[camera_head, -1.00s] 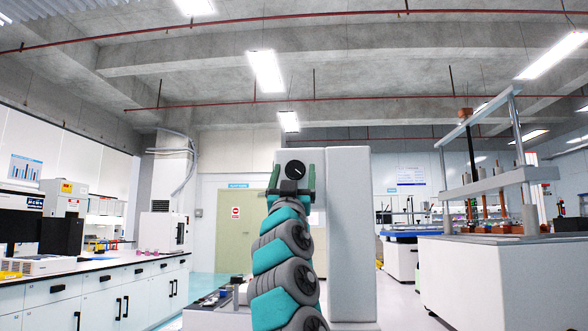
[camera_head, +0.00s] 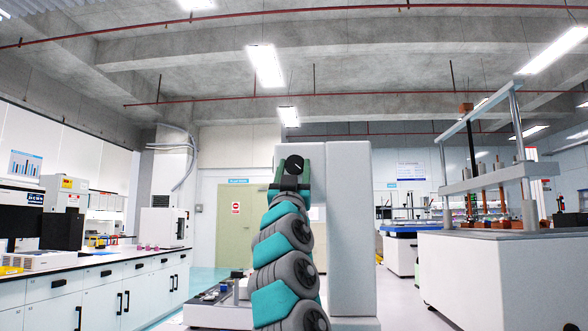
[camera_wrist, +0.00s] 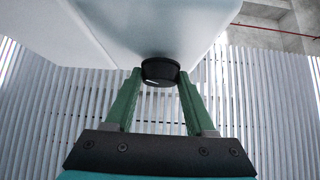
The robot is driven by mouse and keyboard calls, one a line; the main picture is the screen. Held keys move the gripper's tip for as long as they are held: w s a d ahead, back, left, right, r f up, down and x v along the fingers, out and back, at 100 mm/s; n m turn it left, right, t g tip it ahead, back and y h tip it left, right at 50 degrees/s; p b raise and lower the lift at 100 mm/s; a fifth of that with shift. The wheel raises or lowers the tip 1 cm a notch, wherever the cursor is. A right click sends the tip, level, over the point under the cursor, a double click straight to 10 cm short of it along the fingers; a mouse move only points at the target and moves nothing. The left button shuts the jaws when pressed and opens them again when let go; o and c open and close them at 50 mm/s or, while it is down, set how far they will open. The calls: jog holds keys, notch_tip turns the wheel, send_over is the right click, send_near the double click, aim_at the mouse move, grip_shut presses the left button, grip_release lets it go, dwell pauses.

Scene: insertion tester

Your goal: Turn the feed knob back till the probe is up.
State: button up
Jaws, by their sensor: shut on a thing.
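The feed knob (camera_head: 293,163) is a black round knob on the front of the tall white tester (camera_head: 350,240). My gripper (camera_head: 292,172) has its green fingers on either side of the knob and is shut on it. The wrist view shows the knob (camera_wrist: 160,70) between the two fingertips of my gripper (camera_wrist: 160,76), under the tester's pale housing (camera_wrist: 150,25). A short white mark shows on the knob's rim, left of its middle. I cannot make out the probe in either view; my arm covers part of the tester's front.
A white bench with drawers (camera_head: 105,295) runs along the left. A pale green door (camera_head: 235,230) stands behind. A large white cabinet (camera_head: 490,280) with a metal frame (camera_head: 485,185) on it stands at the right. Open floor (camera_head: 400,300) lies between it and the tester.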

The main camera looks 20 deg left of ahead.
grip_shut()
dwell(0.8)
jog(key=o, duration=1.2)
grip_release()
jog(key=shift+b+v, duration=1.65)
jog(key=shift+v, duration=2.3)
